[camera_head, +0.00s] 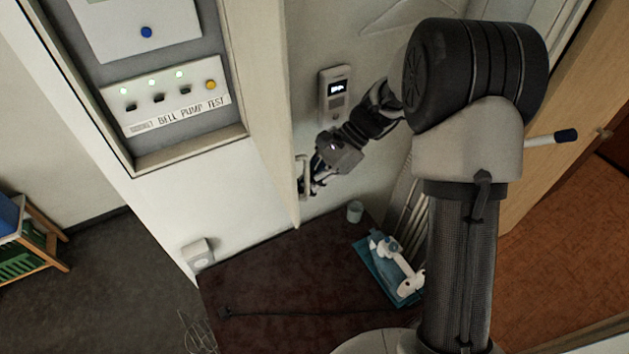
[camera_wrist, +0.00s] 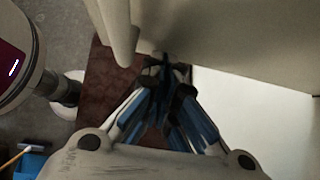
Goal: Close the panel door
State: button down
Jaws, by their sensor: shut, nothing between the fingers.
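The panel door (camera_head: 268,95) stands open, swung out from the right side of the recessed panel box (camera_head: 190,155) and seen nearly edge-on in the head view. A pale bar handle (camera_head: 304,165) is on its right-hand face. My gripper (camera_head: 314,188) is shut and empty, at the lower part of the door by the handle. In the wrist view, my gripper's fingertips (camera_wrist: 168,66) are together close to the cream door face (camera_wrist: 225,35), with the rounded handle (camera_wrist: 118,30) just left of them. I cannot tell whether they touch the door.
A dark brown tabletop (camera_head: 270,285) lies below, holding a glass (camera_head: 355,211) and a white device on a teal tray (camera_head: 372,272). An intercom (camera_head: 336,97) is on the wall behind my arm. A wooden door (camera_head: 560,130) is at the right.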

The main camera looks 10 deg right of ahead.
jog(key=shift+a, duration=0.1)
dwell(0.3)
jog(key=s+a+m+t+b, duration=0.3)
jog(key=a+m+t+b, duration=0.4)
jog(key=a, duration=1.2)
jog(key=shift+w+a+m+t+h+p, duration=0.85)
jog(key=shift+w+a+m+p, duration=0.45)
jog(key=shift+w+a+m, duration=0.9)
jog(key=shift+w+a+m+t+h+p, duration=0.8)
jog(key=shift+w+a+m+p, duration=0.8)
jog(key=shift+a, duration=1.25)
jog(key=shift+w+a+m+t+h+p, duration=0.55)
jog(key=shift+w+a+m+h+p, duration=0.75)
jog(key=shift+w+a, duration=1.05)
jog(key=shift+s+a+y, duration=0.1)
jog(key=shift+y, duration=0.15)
